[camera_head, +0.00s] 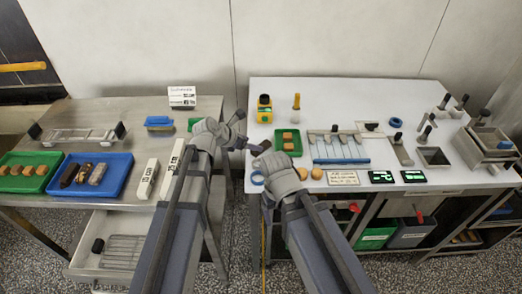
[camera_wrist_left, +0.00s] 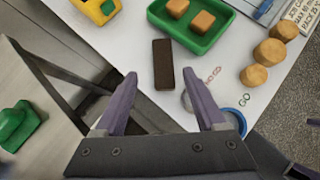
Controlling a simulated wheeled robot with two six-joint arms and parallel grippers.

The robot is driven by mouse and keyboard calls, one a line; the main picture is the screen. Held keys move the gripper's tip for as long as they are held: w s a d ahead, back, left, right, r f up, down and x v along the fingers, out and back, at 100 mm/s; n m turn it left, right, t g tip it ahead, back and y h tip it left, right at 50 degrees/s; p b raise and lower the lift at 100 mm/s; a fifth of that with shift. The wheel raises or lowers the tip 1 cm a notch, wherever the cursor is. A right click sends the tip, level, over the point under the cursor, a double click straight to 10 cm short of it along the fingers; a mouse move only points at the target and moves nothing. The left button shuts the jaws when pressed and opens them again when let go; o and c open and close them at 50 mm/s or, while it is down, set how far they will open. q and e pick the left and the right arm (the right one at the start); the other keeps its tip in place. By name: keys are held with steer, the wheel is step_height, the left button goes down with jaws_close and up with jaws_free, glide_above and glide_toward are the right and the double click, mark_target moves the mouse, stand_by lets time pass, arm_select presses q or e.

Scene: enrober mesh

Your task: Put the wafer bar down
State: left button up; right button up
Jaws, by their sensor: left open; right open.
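The wafer bar (camera_wrist_left: 163,62) is a dark brown block lying on the white table near its left edge, in the left wrist view. In the head view it shows as a small dark piece (camera_head: 261,146) left of the green tray. My left gripper (camera_head: 241,129) is open beside it at the table edge. In the left wrist view its fingers (camera_wrist_left: 160,77) stand apart on either side of the bar's near end, touching neither side. My right gripper (camera_head: 263,162) is open and low over the table's left edge, close to the bar; its fingertips are hard to make out.
A green tray (camera_wrist_left: 205,43) with tan blocks, a blue ring (camera_wrist_left: 232,122), a yellow device (camera_head: 264,108) and round tan pieces (camera_wrist_left: 270,52) surround the bar. A gap separates the white table from the steel table (camera_head: 100,112), which holds blue and green trays.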

arm_select(q)
steer(key=f+b, duration=0.1)
steer(key=d+f+b, duration=0.1)
steer(key=w+f+b, duration=0.1)
steer(key=shift+d+f, duration=0.25)
steer(key=shift+d, duration=0.1)
steer(key=shift+w+d+f, duration=0.15)
steer(key=shift+w+d, duration=0.15)
steer(key=c, duration=1.1)
